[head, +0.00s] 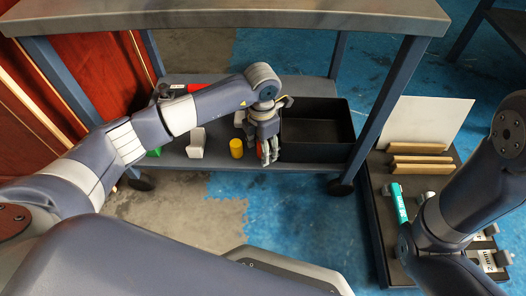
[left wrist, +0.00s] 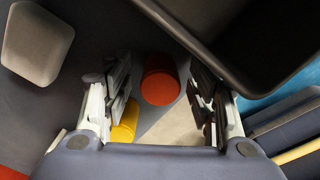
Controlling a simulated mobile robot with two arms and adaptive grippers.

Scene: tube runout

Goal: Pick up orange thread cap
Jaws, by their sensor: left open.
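The orange thread cap (left wrist: 160,80) is a short round orange-red piece on the lower shelf. In the left wrist view it lies between the two fingers of my left gripper (left wrist: 160,98), which is open with gaps on both sides of the cap. In the head view my left gripper (head: 267,152) reaches down over the shelf, and only a sliver of orange shows by its fingers. The rest of the cap is hidden there. My right arm is at the right of the head view, but I cannot make out its gripper.
A yellow cylinder (head: 236,148) stands close to the left gripper and also shows in the wrist view (left wrist: 125,122). A white block (head: 196,143) is further left. A black bin (head: 317,152) is just right of the gripper. The tabletop (head: 220,18) overhangs the shelf.

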